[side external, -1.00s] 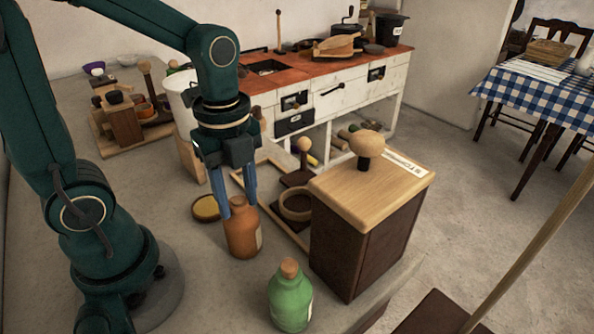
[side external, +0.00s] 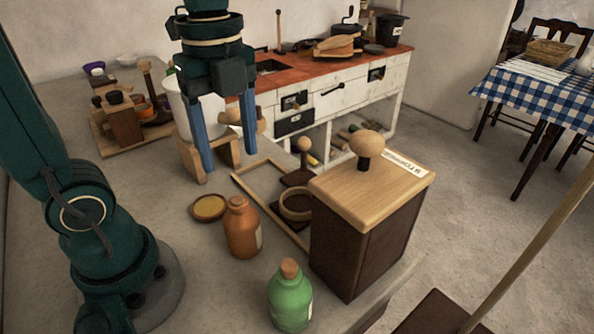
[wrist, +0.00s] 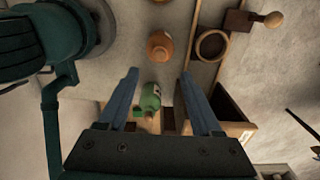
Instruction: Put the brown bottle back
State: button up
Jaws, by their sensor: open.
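The brown bottle (side external: 242,230) stands upright on the grey counter, with a pale label on its side. In the wrist view the brown bottle (wrist: 160,46) shows from above, beyond the fingertips. My gripper (side external: 230,166) is open and empty, raised above the counter and apart from the bottle; its two blue fingers also show in the wrist view (wrist: 158,74). A green bottle (side external: 290,298) with a cork stands nearer the camera and also shows in the wrist view (wrist: 150,97). A wooden frame (side external: 243,184) with a round ring holder (side external: 296,205) lies right of the brown bottle.
A dark box with a light wooden lid (side external: 372,190) and knob stands right of the bottles. A small round dish (side external: 208,207) lies behind the brown bottle. A white bucket (side external: 185,108) on a wooden stand and a wooden rack (side external: 120,125) are farther back.

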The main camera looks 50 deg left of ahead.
jog(key=f+n+t, duration=0.1)
jog(key=n+t, duration=0.1)
jog(key=n, duration=0.4)
jog(key=s+d+f+n+t, duration=0.1)
jog(key=n, duration=0.5)
jog(key=s+n+t, duration=0.1)
jog(key=n+t, duration=0.1)
jog(key=n, duration=0.4)
jog(key=shift+s+d+f+t, duration=0.15)
jog(key=shift+s+f+t, duration=0.15)
jog(key=shift+f, duration=0.1)
